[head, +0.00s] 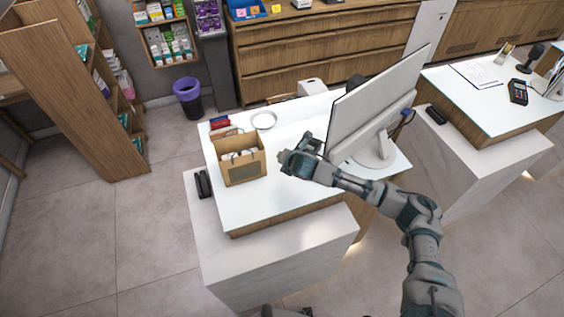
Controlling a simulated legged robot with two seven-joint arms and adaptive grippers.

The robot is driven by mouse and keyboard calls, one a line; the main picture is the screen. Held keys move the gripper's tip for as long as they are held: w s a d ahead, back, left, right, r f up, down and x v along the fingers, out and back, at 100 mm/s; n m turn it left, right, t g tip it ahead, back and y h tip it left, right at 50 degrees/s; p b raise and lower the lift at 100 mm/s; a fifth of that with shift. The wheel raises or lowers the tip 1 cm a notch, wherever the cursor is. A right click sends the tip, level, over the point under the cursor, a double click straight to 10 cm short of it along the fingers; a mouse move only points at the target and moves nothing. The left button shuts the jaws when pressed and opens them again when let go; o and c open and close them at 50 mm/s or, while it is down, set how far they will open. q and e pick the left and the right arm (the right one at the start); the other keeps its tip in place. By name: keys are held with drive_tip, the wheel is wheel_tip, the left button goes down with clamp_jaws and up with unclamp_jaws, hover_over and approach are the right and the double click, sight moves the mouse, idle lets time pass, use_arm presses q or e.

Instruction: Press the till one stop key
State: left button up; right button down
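The near counter (225,211) has a white top and carries a large monitor (372,98), seen from behind on its stand. No stop key can be made out; the monitor's screen side faces away. My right gripper (287,160) is over the counter top, left of the monitor and right of a cardboard box. Its fingers are small and dark, so I cannot tell whether they are open or shut, and I see nothing held. My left gripper is not in view.
The open cardboard box (242,168) holds pale items. A black device (203,184) lies on the counter's left ledge. A white ring-shaped item (264,120) is at the back. A second counter (480,150) stands at right with a dark keypad device (518,92). Floor at left is clear.

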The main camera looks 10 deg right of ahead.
wheel_tip(320, 180, up, 2)
drive_tip(key=w+d+n, duration=0.1)
drive_tip(key=w+d, duration=0.1)
drive_tip(key=d, duration=0.1)
drive_tip(key=shift+h, duration=0.3)
drive_tip(key=f+b, duration=0.3)
drive_tip(key=b, duration=0.1)
drive_tip(key=w+f+b, duration=0.1)
drive_tip(key=f+b, duration=0.2)
drive_tip(key=b, duration=0.1)
drive_tip(key=shift+w+a+b, duration=0.15)
drive_tip(key=shift+a+b, duration=0.05)
drive_tip(key=shift+b, duration=0.15)
drive_tip(key=shift+a+f, duration=0.1)
drive_tip(key=shift+f, duration=0.2)
drive_tip(key=shift+w+f, duration=0.15)
drive_tip(key=shift+f, duration=0.5)
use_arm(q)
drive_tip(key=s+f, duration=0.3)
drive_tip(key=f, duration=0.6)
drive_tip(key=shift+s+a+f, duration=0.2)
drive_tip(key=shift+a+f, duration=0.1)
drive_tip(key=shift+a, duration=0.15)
use_arm(e)
drive_tip(key=shift+d, duration=0.45)
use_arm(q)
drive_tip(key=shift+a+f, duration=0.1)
use_arm(e)
drive_tip(key=shift+a, duration=0.35)
